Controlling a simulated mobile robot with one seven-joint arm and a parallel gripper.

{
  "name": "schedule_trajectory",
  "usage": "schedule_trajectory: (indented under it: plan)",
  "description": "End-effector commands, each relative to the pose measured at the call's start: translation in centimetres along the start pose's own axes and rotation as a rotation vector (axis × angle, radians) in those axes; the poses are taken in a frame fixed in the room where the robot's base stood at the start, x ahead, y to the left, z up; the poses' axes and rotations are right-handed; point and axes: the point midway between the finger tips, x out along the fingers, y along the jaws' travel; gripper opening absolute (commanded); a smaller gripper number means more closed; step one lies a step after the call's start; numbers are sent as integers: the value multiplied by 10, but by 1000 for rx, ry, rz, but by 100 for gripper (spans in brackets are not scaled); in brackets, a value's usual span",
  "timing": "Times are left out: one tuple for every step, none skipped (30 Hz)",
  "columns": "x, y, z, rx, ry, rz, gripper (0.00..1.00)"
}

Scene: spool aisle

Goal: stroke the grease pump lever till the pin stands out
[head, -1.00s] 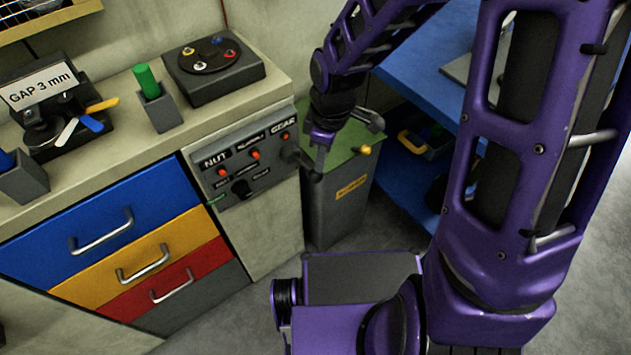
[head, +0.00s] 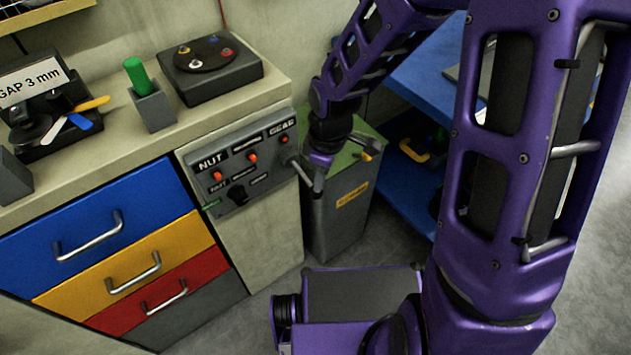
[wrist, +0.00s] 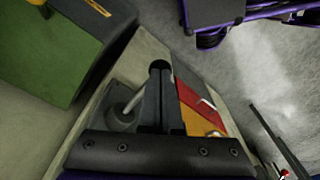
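The grease pump lever (head: 294,163) is a grey rod coming out of the right end of the cabinet's control panel. Its dark grip end (head: 318,188) points toward the floor, in front of the green-topped box. My gripper (head: 317,180) reaches down to this end from above. In the wrist view the lever's rod (wrist: 130,103) runs from a round grey boss toward the fingertips. There my gripper (wrist: 160,72) has its two dark fingers close together, with the black grip between their tips. I cannot make out the pin.
The panel (head: 238,165) carries red buttons, a black knob and labels. A green-topped box (head: 345,215) stands close behind the lever. A blue shelf (head: 435,85) is at the right. Drawers with handles (head: 135,270) lie left, and the counter holds a black plate (head: 210,70).

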Motion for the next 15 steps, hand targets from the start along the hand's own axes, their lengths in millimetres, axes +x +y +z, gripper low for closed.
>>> schedule_trajectory:
  plan:
    - [5,-1,0,-1,-1,-4,0]
    - [7,-1,1,-1,-1,-3,0]
    - [9,-1,1,-1,0,-2,0]
    - [10,-1,1,-1,0,-2,0]
    - [11,-1,1,0,0,-2,0]
    - [11,-1,1,0,0,-1,0]
    - [10,-1,1,0,0,-1,0]
    - [10,-1,1,0,0,-1,0]
    - [10,-1,1,0,-1,-2,0]
    - [10,-1,1,0,-1,-2,0]
    - [10,-1,1,0,-1,-2,0]
    - [10,-1,1,0,-1,-2,0]
    - [10,-1,1,0,-1,-2,0]
    - [10,-1,2,0,-1,-2,0]
    - [10,-1,2,0,-1,-2,0]
